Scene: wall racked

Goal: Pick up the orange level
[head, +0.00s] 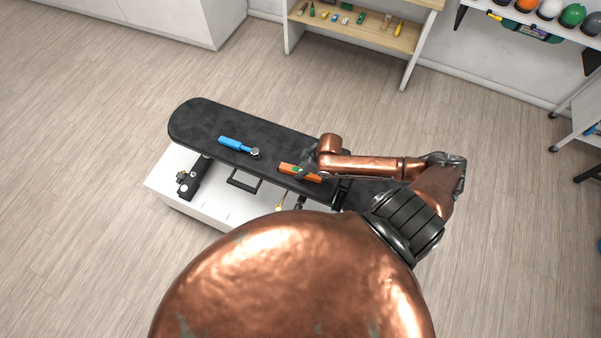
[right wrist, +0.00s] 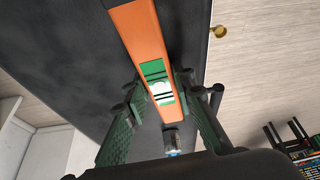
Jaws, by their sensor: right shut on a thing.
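The orange level (head: 287,168) lies at the front edge of the dark bench top (head: 195,120), right of a blue-handled tool. In the right wrist view the level (right wrist: 138,32) runs from the top edge down between my fingers, with a green and white vial window. My right gripper (head: 304,171) is shut on the level, which partly hides behind the fingers. The fingers also show in the right wrist view (right wrist: 163,112), one on each side of it. I cannot tell whether the level touches the bench top or is just above it. My left gripper is not in view.
The blue-handled tool (head: 235,144) with a grey head lies left of the level. The bench has a white base (head: 165,183). A wooden shelf (head: 340,30) with several small items stands at the back. Helmets (head: 573,15) sit on a shelf at the far right. The floor around is clear.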

